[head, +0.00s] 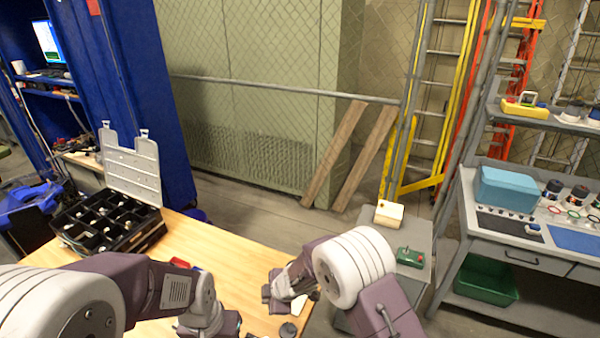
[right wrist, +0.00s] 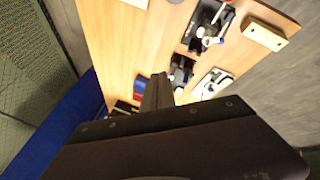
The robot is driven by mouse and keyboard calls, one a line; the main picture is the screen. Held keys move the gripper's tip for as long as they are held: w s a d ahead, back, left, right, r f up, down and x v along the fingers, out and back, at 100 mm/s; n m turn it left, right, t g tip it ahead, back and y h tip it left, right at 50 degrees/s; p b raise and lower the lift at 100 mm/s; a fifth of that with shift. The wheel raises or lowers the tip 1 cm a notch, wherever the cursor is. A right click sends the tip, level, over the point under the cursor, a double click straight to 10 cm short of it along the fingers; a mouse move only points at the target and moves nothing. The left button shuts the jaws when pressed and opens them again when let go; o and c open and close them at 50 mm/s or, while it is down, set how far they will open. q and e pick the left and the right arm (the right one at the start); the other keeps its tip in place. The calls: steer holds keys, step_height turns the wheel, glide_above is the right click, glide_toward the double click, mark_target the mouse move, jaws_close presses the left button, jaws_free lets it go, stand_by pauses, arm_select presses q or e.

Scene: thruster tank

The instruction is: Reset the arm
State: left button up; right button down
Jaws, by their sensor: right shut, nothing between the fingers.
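My right arm comes in from the lower right in the head view, and its gripper (head: 277,291) is over the wooden table (head: 235,262). In the right wrist view the fingers of my right gripper (right wrist: 158,88) are together and empty, pointing toward the table top (right wrist: 120,45). My left arm reaches in from the lower left. Its gripper (head: 228,325) is low at the bottom edge, partly cut off and behind the arm's wrist, so its fingers cannot be made out.
An open black compartment case (head: 150,236) with a grey lid panel (head: 133,172) stands at the table's left. A small red item (head: 180,263) and a dark round piece (head: 288,330) lie near the arms. A grey workbench (head: 455,225) stands at the right.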

steer(key=w+d+r+m+t+h+b, duration=0.25)
steer(key=d+m, duration=0.35)
steer(key=d, duration=0.6)
steer(key=w+d+r+m+t+h+b, duration=0.1)
steer(key=d+r+m+h+b, duration=0.25)
steer(key=d, duration=0.75)
steer(key=s+d+f+m+g+b, duration=0.1)
steer(key=s+d+f+m+g, duration=0.1)
steer(key=s+d+m, duration=0.75)
arm_select(q)
step_height(320, 180, down, 9)
steer(key=shift+w+d, duration=0.15)
arm_select(e)
steer(key=s+a+f+g, duration=0.1)
steer(key=s+a+g, duration=0.1)
steer(key=s, duration=0.3)
steer(key=s+a+f+m+g+y, duration=0.1)
steer(key=s+a+g, duration=0.1)
steer(key=s, duration=0.4)
steer(key=shift+s+f, duration=0.25)
